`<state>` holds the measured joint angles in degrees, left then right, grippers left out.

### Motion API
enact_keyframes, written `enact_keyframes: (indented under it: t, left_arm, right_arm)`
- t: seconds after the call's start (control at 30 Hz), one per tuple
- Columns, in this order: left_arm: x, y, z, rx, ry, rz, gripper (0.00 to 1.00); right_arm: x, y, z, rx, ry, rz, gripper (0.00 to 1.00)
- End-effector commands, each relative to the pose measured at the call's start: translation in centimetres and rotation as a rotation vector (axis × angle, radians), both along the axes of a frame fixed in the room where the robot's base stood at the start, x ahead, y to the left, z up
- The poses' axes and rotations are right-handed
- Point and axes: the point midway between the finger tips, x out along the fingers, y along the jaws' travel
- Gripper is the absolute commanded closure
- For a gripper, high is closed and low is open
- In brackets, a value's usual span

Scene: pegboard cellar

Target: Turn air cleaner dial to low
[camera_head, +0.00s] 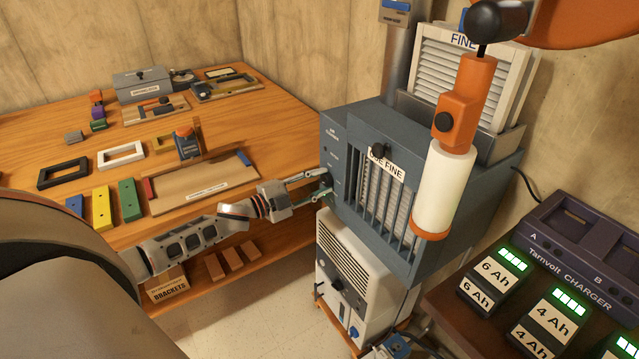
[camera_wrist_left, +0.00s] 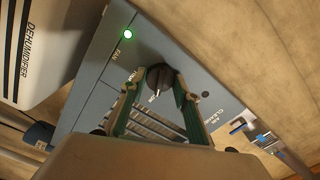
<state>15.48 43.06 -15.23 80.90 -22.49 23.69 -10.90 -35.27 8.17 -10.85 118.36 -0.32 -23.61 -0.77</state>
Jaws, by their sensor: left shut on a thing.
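The air cleaner (camera_head: 345,125) is a blue-grey box with a slatted front and a "FINE" label. Its dark round dial (camera_wrist_left: 158,77) with a pale pointer shows in the left wrist view, on the panel marked "FAN". A green light (camera_wrist_left: 127,34) glows near it. My left gripper (camera_head: 328,184) reaches the box's left side in the head view. In the wrist view its green-edged fingers (camera_wrist_left: 157,82) are on either side of the dial, shut on it. My right gripper is not in view.
A white dehumidifier (camera_head: 345,268) stands under the air cleaner. A wooden bench (camera_head: 50,150) with blocks, frames and trays is at left. An orange and white hanging tool (camera_head: 445,185) is in front of the box's right side. A battery charger (camera_head: 590,250) is at right.

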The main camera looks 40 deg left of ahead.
Motion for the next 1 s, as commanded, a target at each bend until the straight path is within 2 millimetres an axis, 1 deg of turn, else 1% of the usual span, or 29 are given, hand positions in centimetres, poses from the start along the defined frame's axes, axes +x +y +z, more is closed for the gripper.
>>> enact_keyframes:
  t: [0.3,0.77,0.8,0.83,0.87,1.0]
  left_arm:
    - [-0.02,0.01,-0.1,0.088,-0.035,0.0,0.91]
    - [-0.01,0.02,-0.06,0.099,-0.04,0.0,0.91]
    - [-0.01,0.02,-0.06,0.099,-0.04,0.0,0.64]
    - [-0.01,0.02,-0.06,0.099,-0.04,0.0,0.56]
    - [-0.01,0.02,-0.06,0.099,-0.04,0.0,0.52]
    - [0.0,0.02,-0.04,0.098,-0.04,0.001,0.52]
  right_arm:
    - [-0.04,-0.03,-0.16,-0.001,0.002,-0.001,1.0]
    - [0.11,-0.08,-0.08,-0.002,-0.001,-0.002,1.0]
    - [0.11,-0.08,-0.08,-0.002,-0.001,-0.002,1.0]
    - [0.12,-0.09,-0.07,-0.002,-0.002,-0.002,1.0]
    - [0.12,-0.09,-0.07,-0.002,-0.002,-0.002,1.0]
    - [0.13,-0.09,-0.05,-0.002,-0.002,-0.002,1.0]
